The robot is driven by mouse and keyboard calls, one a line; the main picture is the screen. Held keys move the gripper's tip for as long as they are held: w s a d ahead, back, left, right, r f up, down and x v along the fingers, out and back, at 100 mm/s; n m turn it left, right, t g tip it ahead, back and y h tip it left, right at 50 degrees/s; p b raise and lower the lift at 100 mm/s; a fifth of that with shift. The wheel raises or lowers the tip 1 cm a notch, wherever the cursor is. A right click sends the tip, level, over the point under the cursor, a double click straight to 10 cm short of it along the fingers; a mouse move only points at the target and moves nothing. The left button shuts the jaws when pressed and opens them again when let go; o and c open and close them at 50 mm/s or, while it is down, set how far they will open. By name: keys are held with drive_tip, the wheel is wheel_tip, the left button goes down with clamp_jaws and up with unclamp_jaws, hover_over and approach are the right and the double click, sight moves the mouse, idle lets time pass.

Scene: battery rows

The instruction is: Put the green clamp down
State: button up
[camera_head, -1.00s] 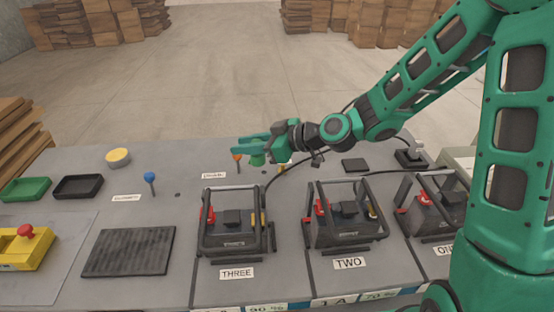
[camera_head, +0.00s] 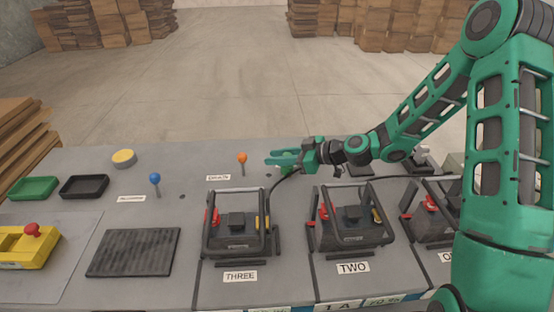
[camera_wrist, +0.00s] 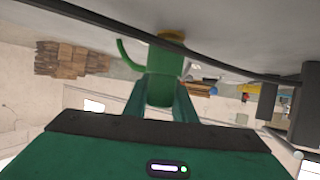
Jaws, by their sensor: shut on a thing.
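My gripper (camera_head: 284,157) is over the back of the bench, behind battery bay TWO. It is shut on the green clamp (camera_head: 288,169), which shows just below the fingers in the head view. In the wrist view the clamp (camera_wrist: 165,62) sits between my two fingers (camera_wrist: 162,100). A small yellow-tan piece (camera_wrist: 172,36) shows at the clamp's far end, by the grey bench top. I cannot tell whether they touch.
A black cable (camera_head: 283,183) runs close by the clamp. An orange-topped post (camera_head: 242,158) stands left of my gripper, and a blue-topped post (camera_head: 155,179) farther left. Battery frames THREE (camera_head: 236,250) and TWO (camera_head: 352,244) stand in front.

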drive_tip(key=shift+f, duration=0.35)
drive_tip(key=o, duration=1)
drive_tip(key=shift+o, duration=0.2)
drive_tip(key=v, duration=1.2)
drive_tip(key=shift+s, duration=0.15)
